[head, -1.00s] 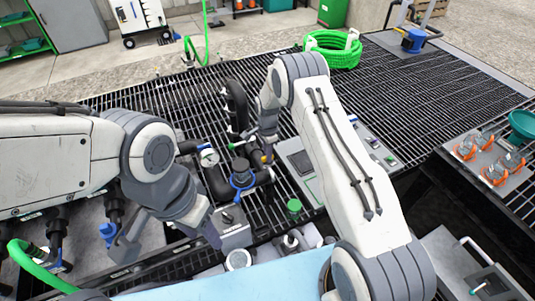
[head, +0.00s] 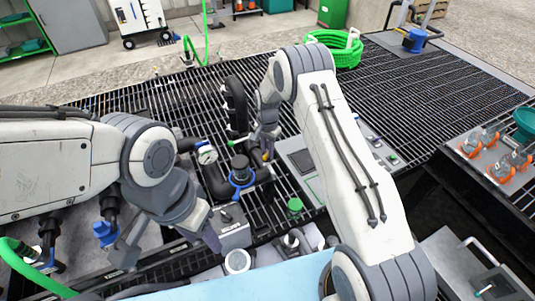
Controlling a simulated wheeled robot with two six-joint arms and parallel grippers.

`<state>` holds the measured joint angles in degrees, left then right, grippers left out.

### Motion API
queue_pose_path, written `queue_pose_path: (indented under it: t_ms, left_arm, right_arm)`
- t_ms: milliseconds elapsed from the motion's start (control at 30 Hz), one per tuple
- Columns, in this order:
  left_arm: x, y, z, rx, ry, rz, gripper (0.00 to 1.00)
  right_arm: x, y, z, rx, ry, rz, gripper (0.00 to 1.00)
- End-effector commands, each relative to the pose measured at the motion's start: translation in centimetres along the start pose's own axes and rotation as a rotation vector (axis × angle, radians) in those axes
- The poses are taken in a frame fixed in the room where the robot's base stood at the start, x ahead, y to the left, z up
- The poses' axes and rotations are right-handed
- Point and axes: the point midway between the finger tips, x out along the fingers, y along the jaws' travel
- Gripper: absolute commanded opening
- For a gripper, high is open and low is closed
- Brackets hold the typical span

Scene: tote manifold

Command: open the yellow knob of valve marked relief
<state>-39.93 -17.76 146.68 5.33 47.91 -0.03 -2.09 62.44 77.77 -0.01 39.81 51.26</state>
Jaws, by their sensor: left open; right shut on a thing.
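A small yellow knob (head: 265,156) shows on the dark pipework in the middle of the head view, mostly hidden by my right gripper. My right gripper (head: 264,148) reaches down over it from above and is shut on it. The fingertips are small and partly hidden behind the wrist. No relief marking is readable here. My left gripper (head: 165,248) is open and empty at the lower left, in front of the pipework, with its fingers wide apart.
A green hose coil (head: 335,50) lies at the back. The grating (head: 430,95) at right is clear.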

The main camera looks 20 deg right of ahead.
Motion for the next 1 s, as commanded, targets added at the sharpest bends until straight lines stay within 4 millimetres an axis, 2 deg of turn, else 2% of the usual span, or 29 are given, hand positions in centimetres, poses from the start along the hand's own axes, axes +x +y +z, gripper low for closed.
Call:
queue_pose_path:
  t_ms: [400, 1000]
  left_arm:
    - [2.0, -0.1, 0.1, 0.0, 0.0, 0.0, 0.5]
    - [3.4, -0.2, 0.2, 0.0, 0.0, 0.0, 0.5]
  right_arm:
    - [0.1, -0.1, 0.0, -0.396, 0.001, -0.002, 0.0]
    - [-0.1, -0.1, -0.1, -0.906, 0.002, -0.001, 0.0]
